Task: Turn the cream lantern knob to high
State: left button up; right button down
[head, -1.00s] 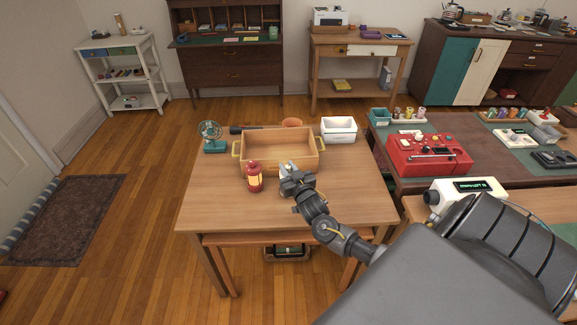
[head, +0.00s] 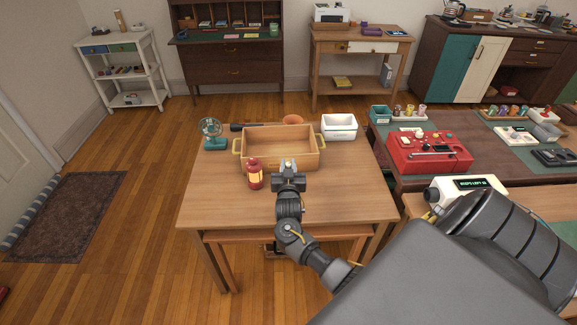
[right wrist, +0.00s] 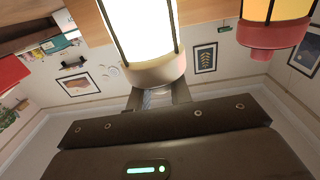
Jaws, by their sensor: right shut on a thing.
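The cream lantern shows large in the right wrist view (right wrist: 158,72), with a bright white glowing body and a cream end. Its small knob (right wrist: 157,98) sticks out from that end, between the fingers of my right gripper. My right gripper (right wrist: 158,96) is shut on the knob. A red lantern (head: 255,174) with a yellow-orange glow stands to the left, apart from the gripper. My left gripper is not in view.
The wooden tray (head: 239,160) with brass handles stands behind the gripper on the table (head: 340,200). A teal fan (head: 212,133) is at the back left and a white bin (head: 339,126) at the back right. The table's front and right parts are clear.

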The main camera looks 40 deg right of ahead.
jog(key=c, duration=1.3)
grip_release()
jog(key=shift+s, duration=0.1)
jog(key=shift+s+a+f, duration=0.1)
jog(key=shift+s+a, duration=0.2)
jog(key=b+v, duration=0.1)
jog(key=v, duration=0.9)
